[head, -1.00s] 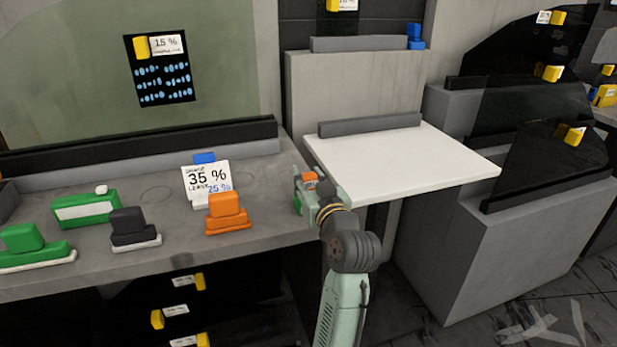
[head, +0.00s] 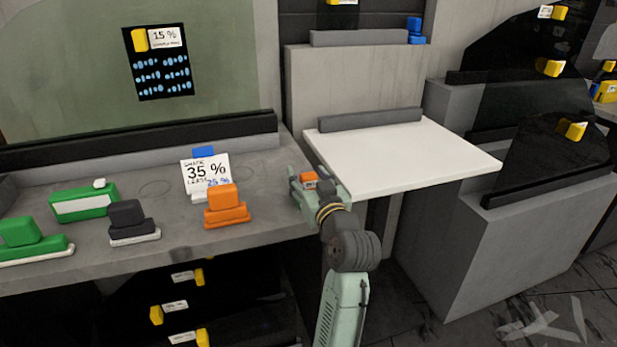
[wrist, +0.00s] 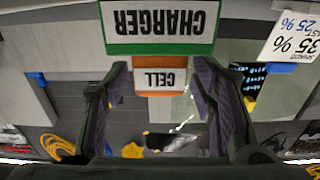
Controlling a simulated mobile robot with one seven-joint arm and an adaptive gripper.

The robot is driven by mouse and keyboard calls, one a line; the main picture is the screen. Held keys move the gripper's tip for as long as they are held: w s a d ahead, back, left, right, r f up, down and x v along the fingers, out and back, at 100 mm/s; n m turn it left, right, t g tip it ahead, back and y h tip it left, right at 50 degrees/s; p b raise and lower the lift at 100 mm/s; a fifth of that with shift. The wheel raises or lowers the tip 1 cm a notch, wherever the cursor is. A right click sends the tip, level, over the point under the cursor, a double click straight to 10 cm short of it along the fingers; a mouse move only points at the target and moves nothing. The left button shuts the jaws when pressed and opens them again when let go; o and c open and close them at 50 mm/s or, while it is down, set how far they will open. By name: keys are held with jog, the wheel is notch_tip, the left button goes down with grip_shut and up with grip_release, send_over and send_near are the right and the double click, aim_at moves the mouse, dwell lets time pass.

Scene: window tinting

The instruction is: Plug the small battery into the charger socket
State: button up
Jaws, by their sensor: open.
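The small battery (wrist: 160,78) is an orange block with a white label reading CELL, upside down in the wrist view. It lies between the two fingers of my gripper (wrist: 160,70), which are open, with a finger on each side. The charger (wrist: 160,47) is a green block with a white CHARGER label, right against the battery in the wrist view. I cannot tell whether the battery sits in the socket, which is hidden. In the head view my gripper (head: 306,188) is at the right end of the grey counter, with the orange battery (head: 309,180) showing at it.
The grey counter (head: 265,215) also holds an orange stepped block (head: 226,208), a black one (head: 130,218), green blocks (head: 82,205) and a 35 % card (head: 203,170). A bare white table (head: 410,155) stands just right of my gripper.

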jog(key=shift+s, duration=0.1)
jog(key=v, duration=1.2)
jog(key=shift+r, duration=0.1)
